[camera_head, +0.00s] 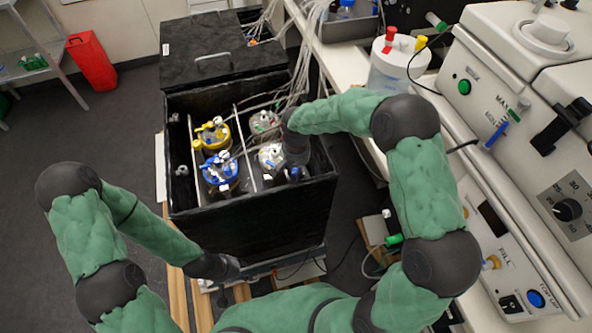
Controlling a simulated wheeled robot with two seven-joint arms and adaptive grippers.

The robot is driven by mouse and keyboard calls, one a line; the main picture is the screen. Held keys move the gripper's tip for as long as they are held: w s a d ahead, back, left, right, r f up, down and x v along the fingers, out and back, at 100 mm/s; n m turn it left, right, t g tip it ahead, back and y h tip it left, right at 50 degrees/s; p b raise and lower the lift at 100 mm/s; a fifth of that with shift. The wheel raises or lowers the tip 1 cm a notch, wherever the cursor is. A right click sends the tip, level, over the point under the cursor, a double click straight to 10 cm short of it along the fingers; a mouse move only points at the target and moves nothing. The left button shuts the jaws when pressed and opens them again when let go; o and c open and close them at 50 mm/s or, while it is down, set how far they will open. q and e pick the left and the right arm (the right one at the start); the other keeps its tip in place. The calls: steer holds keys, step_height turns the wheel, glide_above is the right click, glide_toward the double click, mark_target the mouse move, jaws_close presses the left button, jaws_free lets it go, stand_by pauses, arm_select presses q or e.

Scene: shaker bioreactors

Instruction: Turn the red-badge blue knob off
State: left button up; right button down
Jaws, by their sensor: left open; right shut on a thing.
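A black open box (255,222) holds several bioreactor vessels in compartments. One vessel has a blue top (220,168), one has a yellow top (212,134), and two are clear and pale. My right gripper (294,170) points down into the front right compartment, beside a pale vessel (270,156). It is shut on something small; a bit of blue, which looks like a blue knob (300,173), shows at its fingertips. The red badge cannot be made out. My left gripper (226,284) is low in front of the box, open and apart from the vessels.
A black lid (215,62) with a handle is behind the vessels. Tubes and cables (303,55) run into the box from behind. A white bench with instruments (530,150) lines the right side. A red bin (91,61) stands back left; the floor at left is clear.

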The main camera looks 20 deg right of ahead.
steer(key=shift+s+f, duration=0.1)
steer(key=shift+s, duration=0.05)
stand_by(0.4)
steer(key=c, duration=1)
jaws_free()
steer(key=shift+r, duration=0.6)
step_height(320, 180, up, 11)
